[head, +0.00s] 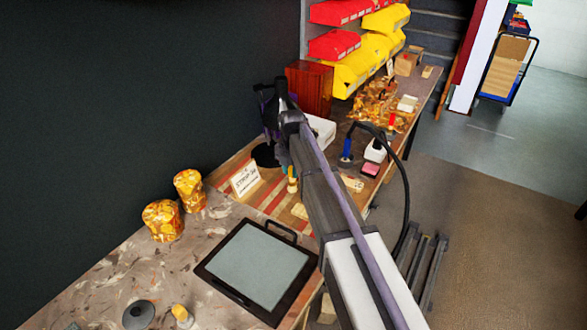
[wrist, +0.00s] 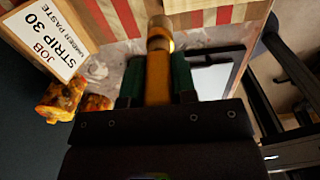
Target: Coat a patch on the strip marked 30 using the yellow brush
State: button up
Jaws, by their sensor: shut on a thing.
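In the wrist view my gripper (wrist: 158,82) is shut on an amber-yellow handle, which I take for the yellow brush (wrist: 158,70). Its far end, with a shiny band, points at the striped board (wrist: 115,18). I cannot tell whether it touches. In the head view a yellow upright piece (head: 292,180) shows at the striped board (head: 225,173), beside my arm; my gripper is mostly hidden there. A white job card (wrist: 45,40) reads "STRIP 30, UMBER PASTE"; it also shows in the head view (head: 245,180). No numbers on the red and cream strips are readable.
Two gold-brown jars (head: 176,205) stand near the wall. A black-framed pale panel (head: 255,265) lies in front of the board. A blue upright item (head: 347,148), a white bottle (head: 375,150) and a pink block (head: 370,170) stand right of my arm.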

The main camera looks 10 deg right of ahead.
aim_at(292, 183)
jog(key=shift+d+f+b, duration=0.1)
jog(key=shift+f+b, duration=3.6)
jog(key=shift+f, duration=0.15)
jog(key=shift+s+d+r, duration=0.15)
jog(key=shift+s+d, duration=2.9)
jog(key=shift+d, duration=0.15)
jog(key=shift+s+d, duration=2.25)
jog(key=shift+d, duration=0.35)
jog(key=shift+w+a, duration=2.75)
jog(key=shift+a, duration=0.2)
jog(key=shift+w+a, duration=2.75)
jog(key=shift+a, duration=0.15)
jog(key=shift+s+d, duration=5.6)
jog(key=shift+d, duration=0.25)
jog(key=shift+w+a, duration=0.15)
jog(key=shift+w, duration=0.15)
jog(key=shift+w+a, duration=2.6)
jog(key=shift+a, duration=0.2)
jog(key=shift+w+a, duration=2.6)
jog(key=shift+a, duration=0.2)
jog(key=shift+a+r+p, duration=0.1)
jog(key=shift+r+p, duration=0.5)
jog(key=shift+p, duration=0.15)
notch_tip(292, 183, up, 6)
jog(key=p, duration=0.6)
jog(key=shift+r, duration=0.2)
